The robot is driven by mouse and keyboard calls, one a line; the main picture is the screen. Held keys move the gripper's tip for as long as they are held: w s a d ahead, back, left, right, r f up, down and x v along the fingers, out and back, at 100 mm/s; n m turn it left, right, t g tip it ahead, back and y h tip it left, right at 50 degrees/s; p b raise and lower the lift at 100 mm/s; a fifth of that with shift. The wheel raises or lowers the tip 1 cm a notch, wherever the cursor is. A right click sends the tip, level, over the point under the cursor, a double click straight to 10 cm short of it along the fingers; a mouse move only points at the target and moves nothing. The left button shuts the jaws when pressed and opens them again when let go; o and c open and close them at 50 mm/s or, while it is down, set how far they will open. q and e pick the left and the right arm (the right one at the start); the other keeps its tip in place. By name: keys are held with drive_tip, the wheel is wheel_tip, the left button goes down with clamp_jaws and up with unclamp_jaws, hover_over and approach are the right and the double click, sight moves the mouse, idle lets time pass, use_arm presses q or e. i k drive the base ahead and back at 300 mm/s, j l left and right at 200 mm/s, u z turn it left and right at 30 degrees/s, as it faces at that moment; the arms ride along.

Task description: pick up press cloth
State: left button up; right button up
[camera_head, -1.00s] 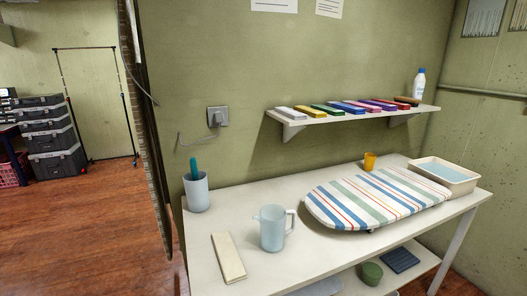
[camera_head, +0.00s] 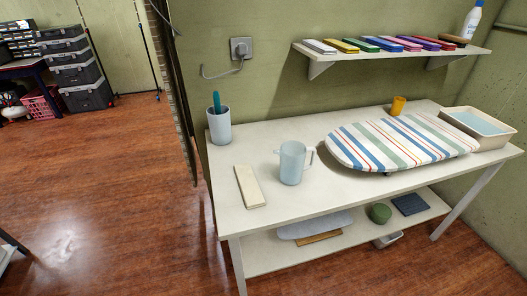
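A flat, folded cream cloth, which looks like the press cloth (camera_head: 249,187), lies on the white table (camera_head: 290,205) near its front left corner. It is a narrow strip, apart from the frosted jug (camera_head: 292,164) to its right. Neither of my grippers shows in the head view.
A cup with a teal-handled item (camera_head: 219,127) stands behind the cloth. A striped ironing board (camera_head: 400,142), an orange cup (camera_head: 398,105) and a water tray (camera_head: 478,128) are to the right. A lower shelf (camera_head: 270,258) holds several items.

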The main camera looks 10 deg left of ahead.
sight(253, 198)
drive_tip(key=l+u, duration=0.1)
drive_tip(key=l, duration=1.65)
